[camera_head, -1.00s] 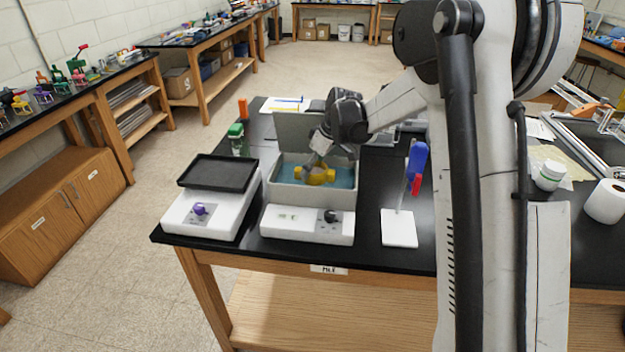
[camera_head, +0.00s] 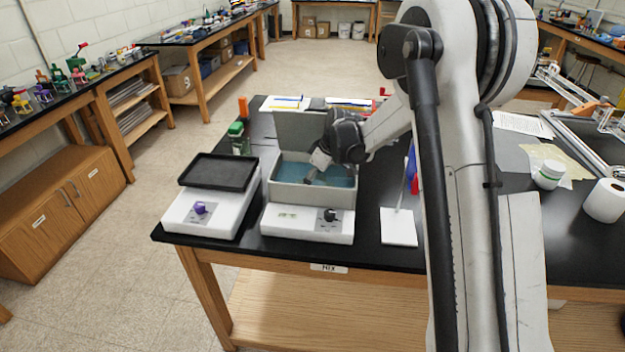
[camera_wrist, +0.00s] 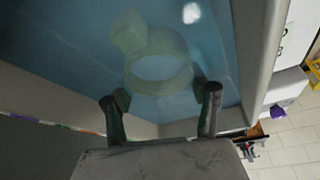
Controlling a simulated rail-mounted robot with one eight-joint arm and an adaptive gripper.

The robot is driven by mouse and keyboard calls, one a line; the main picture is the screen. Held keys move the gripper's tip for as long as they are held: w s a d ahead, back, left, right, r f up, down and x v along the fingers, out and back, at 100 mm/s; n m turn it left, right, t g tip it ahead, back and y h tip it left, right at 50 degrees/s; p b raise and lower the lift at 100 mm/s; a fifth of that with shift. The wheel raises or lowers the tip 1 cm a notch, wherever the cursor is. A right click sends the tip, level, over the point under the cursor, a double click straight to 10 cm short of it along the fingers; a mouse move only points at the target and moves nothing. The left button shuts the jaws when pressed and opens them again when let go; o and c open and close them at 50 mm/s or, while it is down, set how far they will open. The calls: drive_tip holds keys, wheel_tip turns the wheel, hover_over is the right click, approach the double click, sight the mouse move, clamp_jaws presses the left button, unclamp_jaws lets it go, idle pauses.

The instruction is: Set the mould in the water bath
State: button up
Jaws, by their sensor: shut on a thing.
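The water bath (camera_head: 312,196) is a white-grey tub with blue water and a raised lid behind it. My gripper (camera_head: 309,178) reaches down into the water. In the wrist view the mould (camera_wrist: 133,39), a pale yellow-green ring with a block on its side, lies under the water surface. The fingers of my gripper (camera_wrist: 160,92) are on either side of the ring's near part and shut on it. The mould does not show in the head view. Whether it touches the bath floor I cannot tell.
A hot plate with a black tray (camera_head: 218,172) stands left of the bath. A green-capped bottle (camera_head: 238,138) stands behind it. A white stand base (camera_head: 398,227) is at the right. A white jar (camera_head: 549,174) and paper roll (camera_head: 606,201) stand farther right.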

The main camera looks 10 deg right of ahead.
drive_tip(key=o, duration=1.3)
drive_tip(key=shift+r, duration=0.1)
drive_tip(key=v, duration=1.2)
drive_tip(key=s+a+r+m+h, duration=0.1)
drive_tip(key=s+a+r+m, duration=0.1)
drive_tip(key=s+r, duration=0.6)
drive_tip(key=s+a+f+m+t+h, duration=0.1)
drive_tip(key=s+m+t, duration=0.3)
drive_tip(key=s, duration=2.5)
drive_tip(key=m+h, duration=0.1)
drive_tip(key=m, duration=0.2)
drive_tip(key=shift+s, duration=0.2)
